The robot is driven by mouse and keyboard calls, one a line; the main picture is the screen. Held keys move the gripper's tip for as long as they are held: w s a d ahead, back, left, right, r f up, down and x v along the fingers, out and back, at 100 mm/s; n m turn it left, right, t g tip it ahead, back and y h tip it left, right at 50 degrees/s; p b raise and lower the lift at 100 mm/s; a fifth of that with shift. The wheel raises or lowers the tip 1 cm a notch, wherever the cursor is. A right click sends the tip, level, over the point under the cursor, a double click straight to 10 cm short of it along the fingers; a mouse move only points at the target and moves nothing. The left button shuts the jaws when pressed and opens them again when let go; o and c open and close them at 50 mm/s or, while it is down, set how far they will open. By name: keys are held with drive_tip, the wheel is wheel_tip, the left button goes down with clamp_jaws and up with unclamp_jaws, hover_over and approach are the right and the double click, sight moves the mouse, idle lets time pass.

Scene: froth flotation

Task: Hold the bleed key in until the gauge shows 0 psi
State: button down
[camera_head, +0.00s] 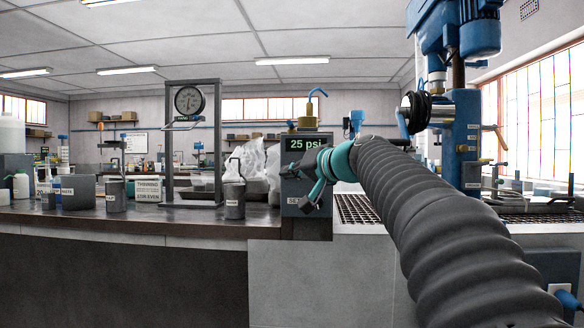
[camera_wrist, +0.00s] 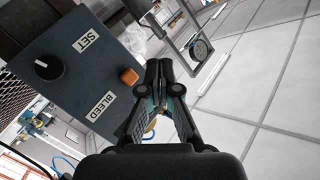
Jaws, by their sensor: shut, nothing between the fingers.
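The gauge is a grey box (camera_head: 300,226) on the bench edge, and its dark display (camera_head: 305,143) reads 25 psi in green. In the wrist view, the box's panel (camera_wrist: 75,60) appears upside down. It carries the orange bleed key (camera_wrist: 129,77) by the BLEED label and a black knob (camera_wrist: 47,67) by the SET label. My gripper (camera_wrist: 158,64) is shut and empty. Its fingertips appear just right of the key in the wrist view, and a contact does not show. In the head view, my gripper (camera_head: 307,207) is in front of the panel and hides the key.
Left of the box, a grey canister (camera_head: 234,201) and white bags (camera_head: 252,160) stand on the dark bench (camera_head: 130,222). A frame with a round dial (camera_head: 189,101) stands farther left. A blue machine (camera_head: 466,120) and a metal grating (camera_head: 358,208) are to the right.

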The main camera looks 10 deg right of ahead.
drive_tip(key=w+d+p, duration=0.2)
drive_tip(key=w, duration=0.4)
drive_tip(key=shift+w, duration=0.1)
idle(1.5)
drive_tip(key=shift+w+d+p, duration=0.15)
drive_tip(key=shift+w+p, duration=0.15)
drive_tip(key=shift+w+d, duration=0.15)
drive_tip(key=shift+w, duration=0.35)
idle(2.7)
drive_tip(key=shift+s+a+b, duration=0.3)
drive_tip(key=shift+s+b, duration=0.2)
drive_tip(key=shift+s, duration=0.4)
